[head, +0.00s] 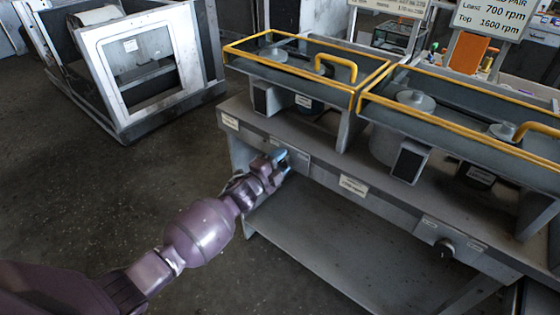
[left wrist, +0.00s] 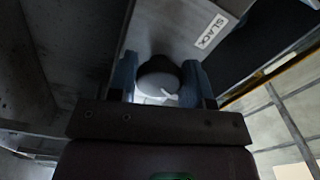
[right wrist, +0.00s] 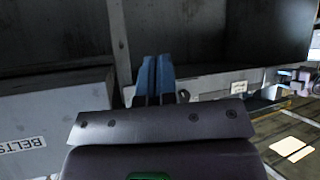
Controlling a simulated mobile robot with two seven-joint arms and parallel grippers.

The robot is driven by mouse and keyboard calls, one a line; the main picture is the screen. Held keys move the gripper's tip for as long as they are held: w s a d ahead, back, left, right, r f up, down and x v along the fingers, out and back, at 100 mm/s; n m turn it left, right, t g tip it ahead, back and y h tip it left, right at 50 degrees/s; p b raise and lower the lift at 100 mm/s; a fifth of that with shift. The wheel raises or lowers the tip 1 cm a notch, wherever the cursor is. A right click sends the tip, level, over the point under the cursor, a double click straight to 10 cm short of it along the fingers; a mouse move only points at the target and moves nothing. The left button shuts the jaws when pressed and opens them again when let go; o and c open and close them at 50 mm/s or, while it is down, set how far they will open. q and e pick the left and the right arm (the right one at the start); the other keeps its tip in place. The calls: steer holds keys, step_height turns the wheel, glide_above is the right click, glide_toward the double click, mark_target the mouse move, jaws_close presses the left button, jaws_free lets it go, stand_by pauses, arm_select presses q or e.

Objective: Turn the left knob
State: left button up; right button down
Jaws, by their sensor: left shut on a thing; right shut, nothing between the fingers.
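The left knob (left wrist: 158,82) is a round dark knob with a pale pointer mark on its face. It sits on the bench's front panel beside a label that reads SLACK. My left gripper (head: 282,158) reaches the left end of the bench front, and its blue fingers (left wrist: 157,85) stand on both sides of the knob, shut on it. In the head view the fingers hide the knob. My right gripper (right wrist: 155,78) shows only in the right wrist view, with its blue fingers together and empty. A second dark knob (head: 445,248) sits further right on the bench front.
The grey bench (head: 310,135) carries two belt guards with yellow rims (head: 300,62). An open lower shelf (head: 320,240) lies under the front panel. A grey housing frame (head: 150,70) stands on the floor at the back left. The floor at left is clear. A box labelled BELTS (right wrist: 45,115) shows near my right gripper.

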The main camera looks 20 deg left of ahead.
stand_by(0.4)
arm_select(q)
steer(key=o, duration=0.9)
steer(key=shift+s, duration=0.1)
steer(key=p+v, duration=0.1)
steer(key=v, duration=0.9)
steer(key=shift+s+a, duration=0.15)
steer(key=shift+s, duration=0.2)
steer(key=shift+n, duration=0.4)
